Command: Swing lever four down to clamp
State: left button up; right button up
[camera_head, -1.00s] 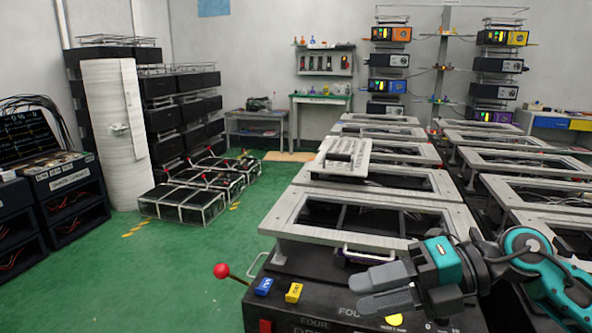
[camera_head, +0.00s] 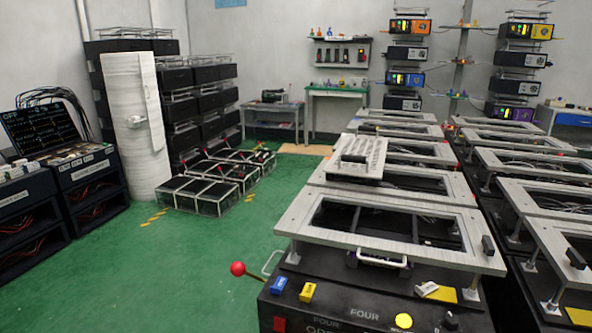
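The lever with a red ball knob (camera_head: 238,268) sticks out from the left side of the black fixture box (camera_head: 345,290) marked FOUR. Its short dark rod runs from the box up and left to the knob, slightly tilted. The pale metal frame (camera_head: 470,258) rests raised above the box on posts. Nothing touches the lever. Neither my left nor my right gripper shows in the head view now.
More framed fixtures stand behind and to the right. Low black crates (camera_head: 205,190) stand on the green floor (camera_head: 150,290), which is clear left of the lever.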

aim_at(238, 269)
jog(key=i+j+z, duration=0.2)
jog(key=j, duration=0.45)
jog(key=i+j+z, duration=0.2)
jog(key=j, duration=0.45)
jog(key=j+z, duration=0.2)
jog(key=j, duration=0.45)
